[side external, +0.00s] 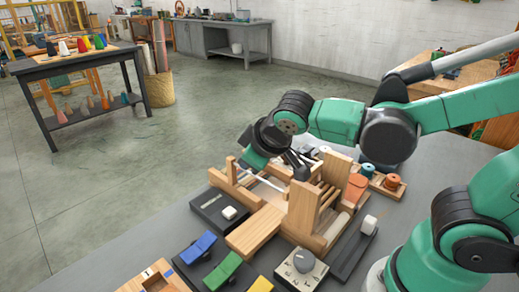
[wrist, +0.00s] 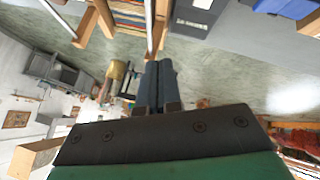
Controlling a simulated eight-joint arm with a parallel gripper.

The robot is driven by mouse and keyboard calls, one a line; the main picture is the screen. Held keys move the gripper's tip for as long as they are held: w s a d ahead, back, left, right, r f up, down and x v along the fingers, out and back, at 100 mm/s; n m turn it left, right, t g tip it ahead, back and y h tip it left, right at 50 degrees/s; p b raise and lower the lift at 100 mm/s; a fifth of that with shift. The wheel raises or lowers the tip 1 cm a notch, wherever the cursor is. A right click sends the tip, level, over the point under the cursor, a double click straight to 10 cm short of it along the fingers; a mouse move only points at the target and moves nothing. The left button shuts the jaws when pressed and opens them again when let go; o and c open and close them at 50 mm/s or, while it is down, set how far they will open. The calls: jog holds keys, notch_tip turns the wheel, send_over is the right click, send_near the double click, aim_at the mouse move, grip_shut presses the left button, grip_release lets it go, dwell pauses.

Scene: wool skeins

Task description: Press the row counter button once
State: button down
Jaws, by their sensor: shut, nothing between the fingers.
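A black box (side external: 212,204) with a pale label and a white button (side external: 229,212) lies at the left of the wooden loom. It looks like the row counter, but I cannot read its label. A dark panel with a pale label also shows at the top of the wrist view (wrist: 186,27). My gripper (side external: 299,166) is above the loom, behind and to the right of that box and apart from its button. In the wrist view its dark fingers (wrist: 159,68) are together with nothing between them.
The wooden loom (side external: 245,240) has uprights near my gripper. Blue (side external: 198,247) and green (side external: 222,270) levers, a dial box (side external: 301,270) and another dark box with a white knob (side external: 369,224) stand in front. Orange spools (side external: 392,182) lie right.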

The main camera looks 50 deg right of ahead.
aim_at(232, 213)
jog(key=w+a+n+t, duration=0.1)
jog(key=w+a, duration=0.1)
jog(key=shift+w+a+n+h, duration=0.25)
jog(key=shift+a+n+h, duration=0.15)
jog(key=shift+f, duration=0.2)
jog(key=shift+f, duration=4.25)
jog(key=shift+r, duration=0.1)
jog(key=shift+r, duration=2.4)
